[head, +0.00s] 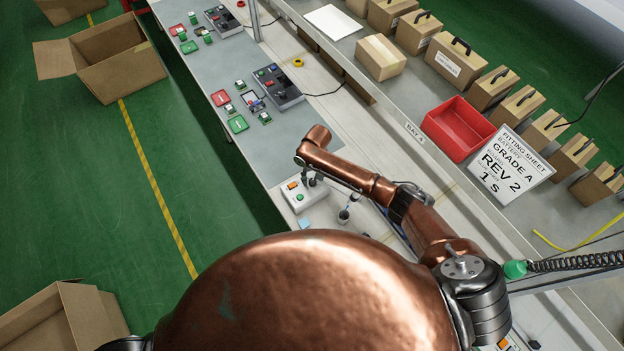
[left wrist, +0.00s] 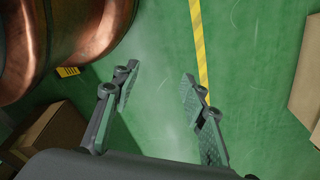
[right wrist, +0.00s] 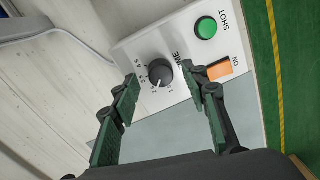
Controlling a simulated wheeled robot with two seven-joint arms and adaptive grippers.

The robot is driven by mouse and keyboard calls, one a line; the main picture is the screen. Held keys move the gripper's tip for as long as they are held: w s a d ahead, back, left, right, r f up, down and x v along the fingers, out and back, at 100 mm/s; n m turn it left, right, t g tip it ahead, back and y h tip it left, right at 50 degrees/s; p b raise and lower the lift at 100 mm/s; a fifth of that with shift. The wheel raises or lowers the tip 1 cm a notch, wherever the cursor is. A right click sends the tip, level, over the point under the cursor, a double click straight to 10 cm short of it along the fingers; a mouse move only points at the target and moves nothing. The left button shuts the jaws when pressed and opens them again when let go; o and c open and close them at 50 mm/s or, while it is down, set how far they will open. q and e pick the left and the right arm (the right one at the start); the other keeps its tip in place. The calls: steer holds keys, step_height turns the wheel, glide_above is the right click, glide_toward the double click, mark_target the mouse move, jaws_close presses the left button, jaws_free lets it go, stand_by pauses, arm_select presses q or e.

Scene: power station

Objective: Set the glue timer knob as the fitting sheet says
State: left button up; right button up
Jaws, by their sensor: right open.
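The fitting sheet (head: 510,165) stands at the right in the head view and reads "GRADE A", "REV 2", "1 s". The white glue timer box (head: 303,199) sits on the bench below my right gripper (head: 312,182). The right wrist view shows its round black timer knob (right wrist: 160,72) with a white pointer line towards the lower left; the small scale numbers are hard to read. My right gripper (right wrist: 160,84) is open, its fingertips on either side of the knob, contact unclear. My left gripper (left wrist: 158,74) is open and empty over the green floor.
The box also carries a green SHOT button (right wrist: 206,27) and an orange ON switch (right wrist: 220,67) close to the right finger. A red bin (head: 458,128) and several cartons stand on the right-hand shelf. Another control panel (head: 277,86) lies further up the bench.

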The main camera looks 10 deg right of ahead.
steer(key=shift+f, duration=0.45)
steer(key=shift+a+f, duration=0.1)
steer(key=shift+f, duration=0.05)
steer(key=c, duration=0.5)
arm_select(q)
steer(key=shift+s+d, duration=0.1)
steer(key=shift+s, duration=0.6)
arm_select(e)
jaws_close()
